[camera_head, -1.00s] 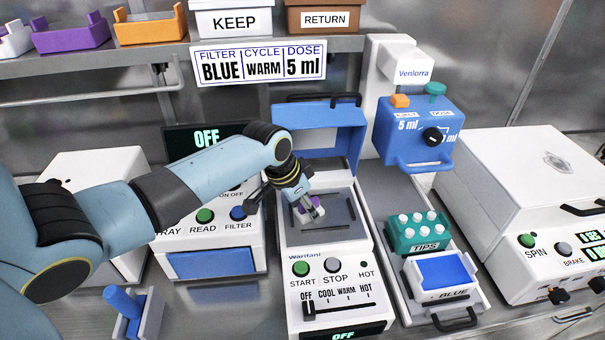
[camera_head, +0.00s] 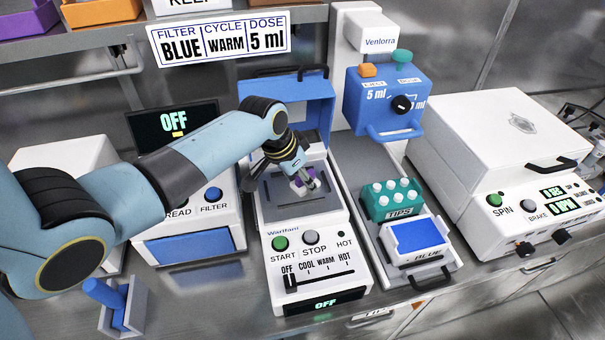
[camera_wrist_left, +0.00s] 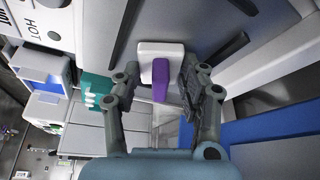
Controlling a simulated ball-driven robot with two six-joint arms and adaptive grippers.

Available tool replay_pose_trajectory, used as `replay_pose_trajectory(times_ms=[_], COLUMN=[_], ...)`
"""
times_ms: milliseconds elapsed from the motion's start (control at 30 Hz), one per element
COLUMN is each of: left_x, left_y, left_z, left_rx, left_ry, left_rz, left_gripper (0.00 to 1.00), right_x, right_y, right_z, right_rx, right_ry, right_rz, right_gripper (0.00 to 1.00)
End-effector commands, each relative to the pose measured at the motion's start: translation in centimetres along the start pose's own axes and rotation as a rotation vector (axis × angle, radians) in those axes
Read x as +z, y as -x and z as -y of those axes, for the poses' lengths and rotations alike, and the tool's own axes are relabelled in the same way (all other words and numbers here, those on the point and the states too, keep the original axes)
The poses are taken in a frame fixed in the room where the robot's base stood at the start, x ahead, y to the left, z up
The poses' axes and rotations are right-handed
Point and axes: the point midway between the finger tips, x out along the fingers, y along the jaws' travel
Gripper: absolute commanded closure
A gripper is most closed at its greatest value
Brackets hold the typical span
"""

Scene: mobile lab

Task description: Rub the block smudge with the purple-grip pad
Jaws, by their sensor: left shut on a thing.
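The purple-grip pad, a white pad with a purple grip (camera_wrist_left: 160,80), is between the fingers of my left gripper (camera_wrist_left: 158,86). In the head view the pad (camera_head: 312,183) is at the grey block plate (camera_head: 274,205) of the white heater with the raised blue lid. My left gripper (camera_head: 303,183) points down over the plate, shut on the purple grip. The pad's white face lies against or just over the grey surface (camera_wrist_left: 215,25) in the wrist view; contact cannot be told. No smudge can be made out. My right gripper is not in view.
The raised blue lid (camera_head: 290,90) stands behind the plate. The blue dispenser (camera_head: 385,100) and teal tip rack (camera_head: 390,200) are to the right. The reader (camera_head: 190,235) is to the left. A blue-handled holder (camera_head: 122,310) stands at front left.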

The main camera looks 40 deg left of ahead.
Motion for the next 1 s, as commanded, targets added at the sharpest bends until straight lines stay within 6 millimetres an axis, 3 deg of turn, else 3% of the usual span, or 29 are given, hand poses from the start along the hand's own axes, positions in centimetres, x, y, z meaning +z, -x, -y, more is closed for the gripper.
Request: replay_pose_trajectory(times_ms=[300, 1000], left_x=[2.2, 5.8], left_y=[1.4, 2.3], left_z=[1.3, 3.1], left_rx=[-0.003, -0.008], left_ry=[-0.001, -0.004], left_rz=[0.001, 0.011], left_gripper=[1.00, 1.00], right_x=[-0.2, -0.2], right_y=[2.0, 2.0], right_z=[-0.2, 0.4], right_rx=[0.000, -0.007], right_ry=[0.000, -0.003], right_rz=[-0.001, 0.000], right_gripper=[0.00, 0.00])
